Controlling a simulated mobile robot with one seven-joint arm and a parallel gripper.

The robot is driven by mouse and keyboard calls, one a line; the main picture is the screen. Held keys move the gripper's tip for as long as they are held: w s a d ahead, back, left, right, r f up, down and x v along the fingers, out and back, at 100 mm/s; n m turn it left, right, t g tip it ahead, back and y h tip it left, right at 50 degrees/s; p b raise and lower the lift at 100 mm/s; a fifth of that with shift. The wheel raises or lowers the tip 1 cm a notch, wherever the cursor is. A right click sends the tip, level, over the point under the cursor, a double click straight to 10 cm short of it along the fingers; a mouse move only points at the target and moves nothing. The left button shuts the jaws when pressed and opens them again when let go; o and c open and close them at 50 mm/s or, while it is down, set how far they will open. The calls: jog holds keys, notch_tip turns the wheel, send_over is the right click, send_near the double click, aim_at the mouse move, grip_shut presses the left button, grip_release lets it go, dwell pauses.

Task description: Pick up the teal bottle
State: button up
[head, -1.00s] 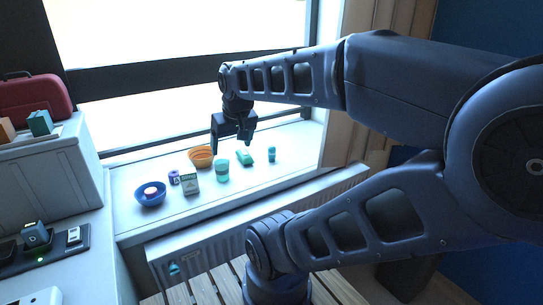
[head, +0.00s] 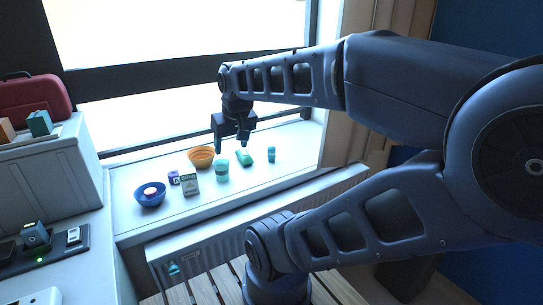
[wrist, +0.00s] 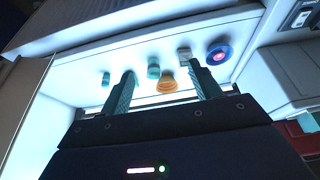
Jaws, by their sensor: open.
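Several teal things stand on the white windowsill (head: 240,190). A small upright teal cylinder (head: 271,154) at the right looks most like the teal bottle; it also shows at the left in the wrist view (wrist: 105,79). A teal cup-like thing (head: 222,170) stands near the middle, also in the wrist view (wrist: 153,67). A low teal block-like thing (head: 245,158) lies between them; one finger seems to hide it in the wrist view. My gripper (head: 231,144) is open and empty above the sill, left of the small cylinder. Its fingers also show in the wrist view (wrist: 161,72).
An orange bowl (head: 201,156), a white-and-green box (head: 191,184), a small purple thing (head: 173,178) and a blue bowl (head: 150,194) share the sill. The window frame (head: 180,82) rises behind. A radiator (head: 220,232) is below. The sill's right end is clear.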

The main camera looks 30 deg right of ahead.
jog(key=shift+w, duration=0.15)
jog(key=w+d+f+m+y, duration=0.1)
jog(key=w+d+m, duration=0.25)
jog(key=w, duration=0.65)
jog(key=m+g+h, duration=0.2)
jog(key=m+h, duration=0.3)
jog(key=m, duration=0.3)
send_near(271, 147)
notch_tip(271, 147, down, 2)
jog(key=d, duration=0.1)
jog(key=x, duration=0.5)
jog(key=shift+d+f, duration=0.15)
jog(key=shift+f, duration=0.05)
jog(key=shift+w+x, duration=0.2)
jog(key=shift+x, duration=1.2)
jog(key=shift+w+x, duration=0.2)
jog(key=shift+x, duration=1.15)
jog(key=shift+r, duration=0.1)
jog(key=c, duration=1.1)
jog(key=shift+r, duration=0.1)
